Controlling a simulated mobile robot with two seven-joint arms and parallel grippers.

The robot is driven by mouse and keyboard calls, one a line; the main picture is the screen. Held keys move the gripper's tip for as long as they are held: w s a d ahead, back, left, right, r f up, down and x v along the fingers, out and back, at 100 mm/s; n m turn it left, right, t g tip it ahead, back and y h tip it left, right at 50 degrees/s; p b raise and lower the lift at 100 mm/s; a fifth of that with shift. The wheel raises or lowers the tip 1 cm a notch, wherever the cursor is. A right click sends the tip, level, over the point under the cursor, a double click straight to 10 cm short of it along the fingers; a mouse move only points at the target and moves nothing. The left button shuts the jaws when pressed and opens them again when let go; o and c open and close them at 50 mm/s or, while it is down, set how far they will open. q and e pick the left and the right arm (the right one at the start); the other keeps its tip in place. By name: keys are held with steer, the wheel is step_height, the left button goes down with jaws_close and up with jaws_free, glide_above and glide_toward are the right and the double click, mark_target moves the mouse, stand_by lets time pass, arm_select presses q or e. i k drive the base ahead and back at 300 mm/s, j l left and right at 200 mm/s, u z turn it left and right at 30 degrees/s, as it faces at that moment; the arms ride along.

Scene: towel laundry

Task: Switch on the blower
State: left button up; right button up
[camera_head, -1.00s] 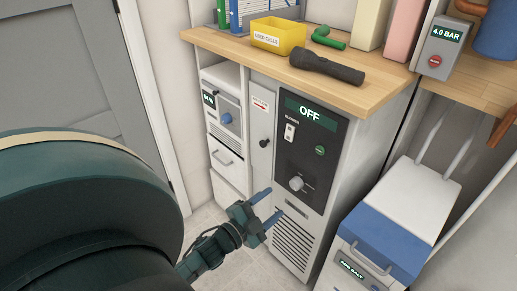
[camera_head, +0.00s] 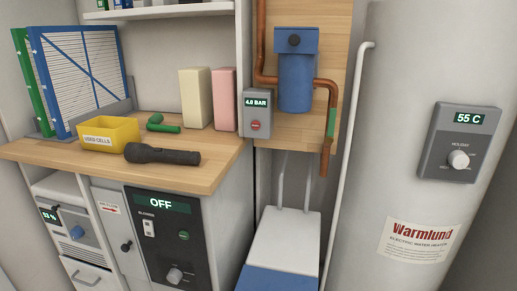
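The blower panel (camera_head: 190,229) is a black control face on the front of the cabinet at the lower left. Its display (camera_head: 155,205) reads OFF. Below the display is a small white rocker switch (camera_head: 148,228) under the label BLOWER. Which way the rocker is tipped is too small to tell. Neither of my grippers shows in the head view.
A wooden counter (camera_head: 214,172) above the panel holds a black flashlight (camera_head: 162,154), a yellow USED CELLS bin (camera_head: 108,133) and filters (camera_head: 85,75). A white box with a blue front (camera_head: 285,245) stands right of the cabinet. A large water heater (camera_head: 400,90) reads 55 C.

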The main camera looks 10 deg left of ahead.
mark_target(149, 228)
steer(key=k+j, duration=0.1)
steer(key=k, duration=0.9)
